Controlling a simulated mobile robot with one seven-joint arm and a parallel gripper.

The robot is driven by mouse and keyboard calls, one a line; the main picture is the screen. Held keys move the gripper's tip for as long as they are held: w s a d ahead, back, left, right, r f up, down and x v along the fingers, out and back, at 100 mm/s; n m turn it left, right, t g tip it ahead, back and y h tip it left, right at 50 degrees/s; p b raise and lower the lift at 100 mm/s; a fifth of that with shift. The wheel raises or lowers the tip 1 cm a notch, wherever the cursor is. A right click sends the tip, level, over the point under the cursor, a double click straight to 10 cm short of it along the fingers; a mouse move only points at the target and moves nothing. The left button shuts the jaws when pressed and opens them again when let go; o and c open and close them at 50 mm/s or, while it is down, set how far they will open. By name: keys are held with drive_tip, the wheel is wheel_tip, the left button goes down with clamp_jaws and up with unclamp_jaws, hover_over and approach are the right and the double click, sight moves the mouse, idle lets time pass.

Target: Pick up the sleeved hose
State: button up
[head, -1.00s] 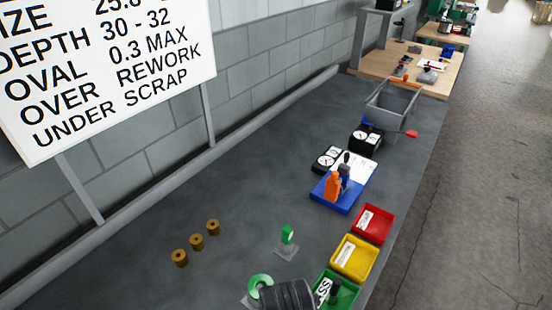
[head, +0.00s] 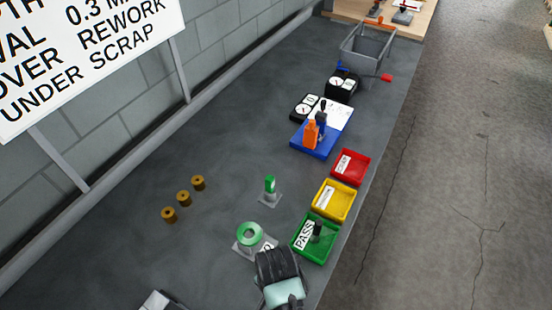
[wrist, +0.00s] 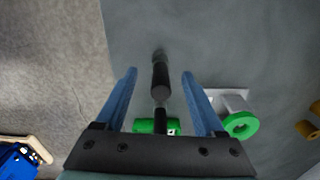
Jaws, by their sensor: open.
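A dark, stepped rod that looks like the sleeved hose (wrist: 160,78) shows in the wrist view, between the two blue fingers of my gripper (wrist: 159,74). The fingers are open, with gaps on both sides of it. Its lower end in the picture runs toward the green PASS tray (wrist: 143,126), partly hidden behind my gripper's palm. In the head view a dark upright piece (head: 317,232) stands in the green PASS tray (head: 329,253); I cannot tell whether it is the same thing. My gripper's dark body (head: 278,265) is just in front of that tray, its fingertips hidden.
A green ring (head: 250,235) on a plate is left of the tray. Yellow (head: 333,200) and red (head: 350,167) trays line the bench edge.

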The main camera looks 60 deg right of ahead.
drive_tip(key=shift+f, duration=1.65)
drive_tip(key=shift+d, duration=0.1)
clamp_jaws()
